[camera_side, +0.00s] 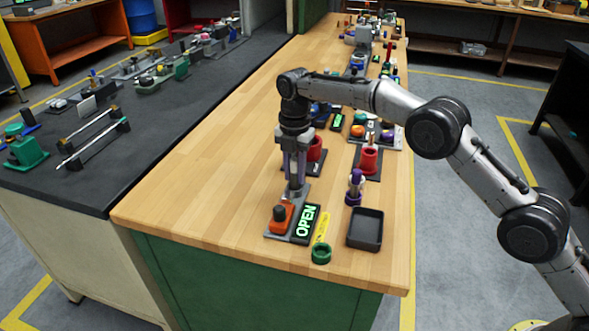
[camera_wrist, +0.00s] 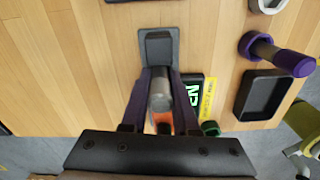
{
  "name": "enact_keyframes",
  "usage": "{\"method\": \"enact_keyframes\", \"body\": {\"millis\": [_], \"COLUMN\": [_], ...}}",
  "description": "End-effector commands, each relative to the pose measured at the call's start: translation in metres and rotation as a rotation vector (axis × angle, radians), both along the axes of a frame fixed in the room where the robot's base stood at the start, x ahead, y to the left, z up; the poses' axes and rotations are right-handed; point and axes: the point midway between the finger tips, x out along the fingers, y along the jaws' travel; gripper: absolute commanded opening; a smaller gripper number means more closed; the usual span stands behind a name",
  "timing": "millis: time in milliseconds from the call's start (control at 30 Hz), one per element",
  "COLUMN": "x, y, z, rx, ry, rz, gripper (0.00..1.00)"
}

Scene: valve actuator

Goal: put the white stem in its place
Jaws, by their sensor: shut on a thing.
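My gripper (camera_side: 294,184) points down over the grey base plate (camera_side: 276,234) near the front of the wooden bench. The stem looks roughly upright. Its lower end and whether it touches the plate are hidden. The plate's raised grey part (camera_wrist: 158,47) shows just beyond the stem. An orange block with a dark knob (camera_side: 281,215) stands at the plate's near end. A lit green OPEN sign (camera_side: 305,222) lies beside it.
Right of the plate are a yellow tag (camera_side: 321,228), a green ring (camera_side: 321,254), a black tray (camera_side: 379,228) and a purple-topped part (camera_side: 355,184). The bench's left side is clear.

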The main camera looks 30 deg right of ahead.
Motion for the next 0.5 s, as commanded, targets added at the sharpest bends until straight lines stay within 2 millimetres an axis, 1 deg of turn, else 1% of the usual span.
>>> {"method": "enact_keyframes", "body": {"millis": [233,267,300,433,467,500], "x": [-0.0003,-0.0002,-0.0001,-0.0001,-0.0001,-0.0002], "y": [-0.0001,-0.0001,-0.0001,-0.0001,0.0,0.0], "z": [-0.0053,-0.0055,-0.0052,-0.0053,-0.0054,-0.0054], "rx": [0.0,0.001,0.001,0.001,0.0,0.0], "ry": [0.0,-0.001,-0.001,-0.001,0.0,0.0], "rz": [0.0,0.0,0.0,0.0,0.0,0.0], "gripper": [0.0,0.3,0.37,0.6,0.63,0.63]}}
